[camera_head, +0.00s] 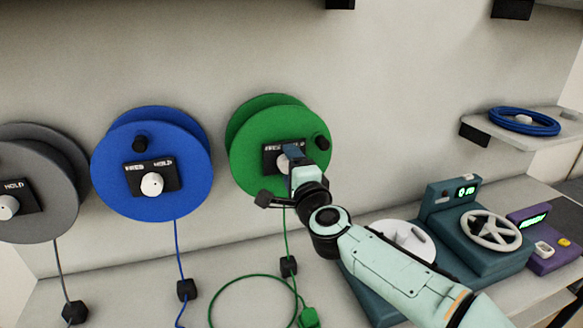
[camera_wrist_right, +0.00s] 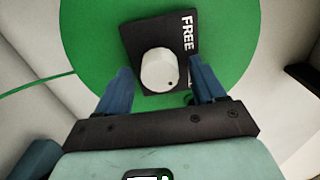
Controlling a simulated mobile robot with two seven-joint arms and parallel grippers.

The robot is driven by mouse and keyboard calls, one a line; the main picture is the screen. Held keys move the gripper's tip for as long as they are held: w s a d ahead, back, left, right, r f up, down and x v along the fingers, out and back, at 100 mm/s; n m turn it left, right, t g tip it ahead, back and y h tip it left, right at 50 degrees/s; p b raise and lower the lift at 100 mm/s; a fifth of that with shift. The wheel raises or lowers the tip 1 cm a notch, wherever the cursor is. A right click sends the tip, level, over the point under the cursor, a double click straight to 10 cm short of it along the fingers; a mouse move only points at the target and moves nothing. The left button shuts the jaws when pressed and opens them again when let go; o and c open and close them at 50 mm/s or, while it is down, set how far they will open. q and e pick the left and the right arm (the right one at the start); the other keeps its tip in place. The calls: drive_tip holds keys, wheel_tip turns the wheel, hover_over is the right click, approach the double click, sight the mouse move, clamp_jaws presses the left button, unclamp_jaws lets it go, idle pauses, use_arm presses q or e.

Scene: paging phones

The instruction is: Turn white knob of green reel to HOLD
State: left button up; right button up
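The green reel (camera_head: 262,155) is mounted on the wall, with a black label plate (camera_head: 273,160) on its face. In the right wrist view the white knob (camera_wrist_right: 159,70) sits on the black plate (camera_wrist_right: 185,25), where the word FREE shows; HOLD is hidden. My left gripper is not in view.
A blue reel (camera_head: 150,190) and a grey reel (camera_head: 40,205) hang to the left. A green cable (camera_head: 240,278) lies on the counter below. Teal and purple devices (camera_head: 480,235) stand at the right. A shelf (camera_head: 490,128) holds a blue coil.

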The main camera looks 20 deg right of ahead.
drive_tip(key=s, duration=1.3)
drive_tip(key=shift+s+d+b, duration=0.2)
drive_tip(key=shift+d+b, duration=0.05)
drive_tip(key=shift+b, duration=0.2)
